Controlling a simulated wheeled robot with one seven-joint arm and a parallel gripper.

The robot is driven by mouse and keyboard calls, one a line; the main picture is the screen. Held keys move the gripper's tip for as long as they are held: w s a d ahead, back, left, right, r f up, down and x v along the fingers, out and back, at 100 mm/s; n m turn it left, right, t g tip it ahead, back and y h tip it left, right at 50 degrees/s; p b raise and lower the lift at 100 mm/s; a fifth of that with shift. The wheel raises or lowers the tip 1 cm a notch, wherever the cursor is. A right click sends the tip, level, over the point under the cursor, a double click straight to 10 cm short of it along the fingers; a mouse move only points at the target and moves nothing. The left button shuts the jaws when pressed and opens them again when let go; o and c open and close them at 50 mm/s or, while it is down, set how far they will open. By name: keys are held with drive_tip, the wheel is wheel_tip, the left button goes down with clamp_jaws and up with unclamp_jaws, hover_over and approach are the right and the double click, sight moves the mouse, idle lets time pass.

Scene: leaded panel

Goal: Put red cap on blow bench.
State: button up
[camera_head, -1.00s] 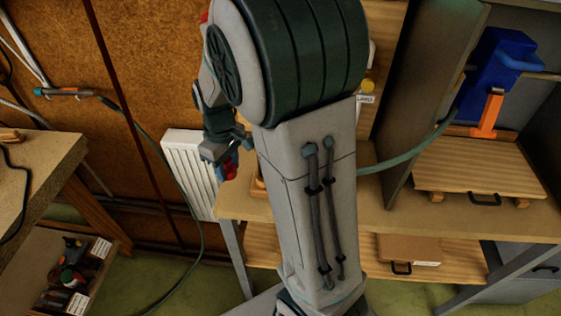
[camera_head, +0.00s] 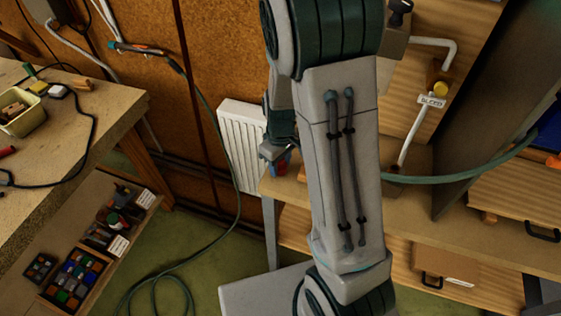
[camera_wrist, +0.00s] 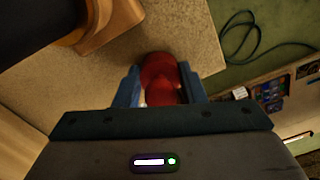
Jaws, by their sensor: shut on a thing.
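My gripper (camera_wrist: 162,92) is shut on the red cap (camera_wrist: 160,72), a rounded red piece between its two blue fingers in the wrist view. In the head view my gripper (camera_head: 281,163) is small and partly hidden behind my own arm, near the left end of a wooden bench (camera_head: 412,200). The cap itself cannot be made out clearly there. In the wrist view a tan bench top (camera_wrist: 195,35) lies beneath the cap; I cannot tell the gap. No readable label names the blow bench.
A white radiator (camera_head: 240,145) stands left of the wooden bench. A green hose crosses to the right. A second bench (camera_head: 100,125) with a tub (camera_head: 22,115) stands at left.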

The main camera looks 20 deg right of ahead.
drive_tip(key=shift+f+b, duration=0.25)
drive_tip(key=shift+b, duration=0.05)
drive_tip(key=o, duration=1)
drive_tip(key=shift+r, duration=0.1)
drive_tip(key=shift+c, duration=0.2)
drive_tip(key=shift+r, duration=0.1)
